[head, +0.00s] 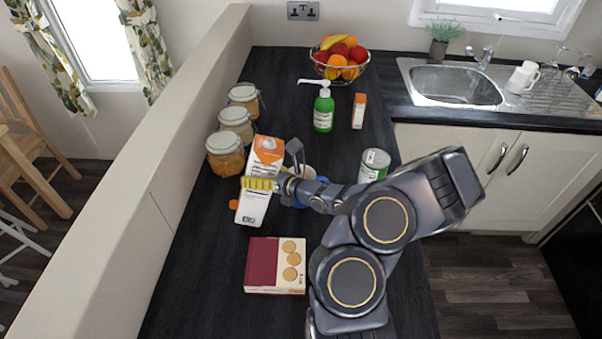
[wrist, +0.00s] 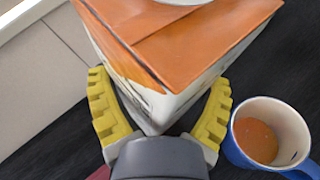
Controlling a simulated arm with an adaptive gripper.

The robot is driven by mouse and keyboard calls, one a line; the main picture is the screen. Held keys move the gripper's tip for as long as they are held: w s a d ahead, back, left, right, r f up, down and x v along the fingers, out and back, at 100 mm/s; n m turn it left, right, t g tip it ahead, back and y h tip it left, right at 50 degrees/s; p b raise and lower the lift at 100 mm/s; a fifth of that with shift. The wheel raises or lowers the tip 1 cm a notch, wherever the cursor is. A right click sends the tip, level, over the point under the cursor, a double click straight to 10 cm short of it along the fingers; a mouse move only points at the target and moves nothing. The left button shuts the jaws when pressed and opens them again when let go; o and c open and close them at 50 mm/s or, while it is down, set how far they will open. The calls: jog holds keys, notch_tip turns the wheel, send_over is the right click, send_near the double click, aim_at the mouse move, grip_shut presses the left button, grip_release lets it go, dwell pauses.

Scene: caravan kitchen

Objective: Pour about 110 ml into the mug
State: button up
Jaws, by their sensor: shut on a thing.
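An orange and white carton (head: 262,160) is held by my gripper (head: 259,184) above or on the counter; its base contact is unclear. In the head view it looks near upright, leaning slightly. In the wrist view the carton (wrist: 185,45) fills the space between the yellow fingers of my gripper (wrist: 160,82), which are shut on its sides. Part of its white spout shows at the top edge. The blue mug (wrist: 238,152) with white inside stands right of the carton and holds some orange liquid (wrist: 256,140). In the head view the mug (head: 298,204) is mostly hidden behind my gripper.
An orange cap (head: 233,204) lies left of the carton. A box with biscuit pictures (head: 265,265) lies in front. Several glass jars (head: 226,154) line the left wall. A tin (head: 374,164) stands right, and a green pump bottle (head: 323,110) stands behind.

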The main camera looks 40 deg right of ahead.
jog(key=shift+d+n+g+h, duration=0.1)
jog(key=shift+n+g+h, duration=0.3)
jog(key=shift+n+h, duration=0.25)
jog(key=shift+d+f+n+h, duration=0.15)
jog(key=shift+n+h, duration=0.2)
jog(key=shift+n, duration=0.2)
